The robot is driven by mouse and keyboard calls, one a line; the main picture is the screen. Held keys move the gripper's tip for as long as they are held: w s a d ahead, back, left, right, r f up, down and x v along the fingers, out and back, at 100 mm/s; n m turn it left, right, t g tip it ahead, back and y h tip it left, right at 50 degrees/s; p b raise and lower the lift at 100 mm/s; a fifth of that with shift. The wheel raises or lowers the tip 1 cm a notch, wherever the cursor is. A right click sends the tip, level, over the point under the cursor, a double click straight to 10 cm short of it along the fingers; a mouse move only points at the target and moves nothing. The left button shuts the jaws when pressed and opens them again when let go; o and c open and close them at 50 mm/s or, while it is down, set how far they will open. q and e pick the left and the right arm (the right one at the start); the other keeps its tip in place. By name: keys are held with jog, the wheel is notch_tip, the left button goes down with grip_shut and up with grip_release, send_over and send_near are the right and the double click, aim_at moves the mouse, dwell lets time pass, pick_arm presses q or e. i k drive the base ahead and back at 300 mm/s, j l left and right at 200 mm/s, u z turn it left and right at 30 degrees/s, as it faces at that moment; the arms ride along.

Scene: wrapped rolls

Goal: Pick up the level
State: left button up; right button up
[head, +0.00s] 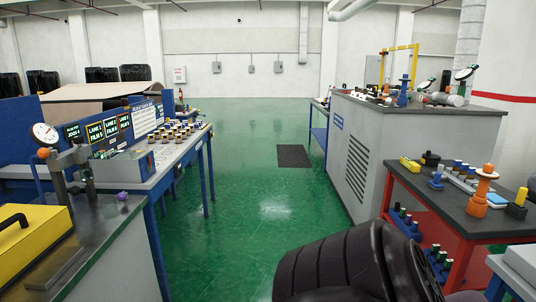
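A small yellow block-like object (409,164) lies at the far left corner of the dark-topped red bench (440,205) on the right. It may be the level, but it is too small to tell for sure. Neither of my grippers shows in the head view, and nothing is seen held.
Green floor (245,150) runs clear down the middle, with a dark mat (293,156). A black ribbed object (345,270) fills the bottom centre-right. A grey cabinet (385,130) stands behind the red bench. An orange stand (482,185) is on that bench. A yellow case (30,250) is at left.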

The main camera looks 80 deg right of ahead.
aim_at(410, 163)
jog(key=z, duration=3.55)
jog(key=i+j+u, duration=0.3)
jog(key=i, duration=0.55)
jog(key=i+u, duration=0.25)
jog(key=i, duration=0.65)
jog(key=i+z, duration=0.1)
jog(key=i, duration=0.55)
jog(key=i+j+z, duration=0.15)
jog(key=i, duration=0.45)
jog(key=i+j+z, duration=0.15)
jog(key=i+z, duration=0.25)
jog(key=i+j+z, duration=0.2)
jog(key=z, duration=0.2)
jog(key=i+j+z, duration=0.65)
jog(key=j+z, duration=0.15)
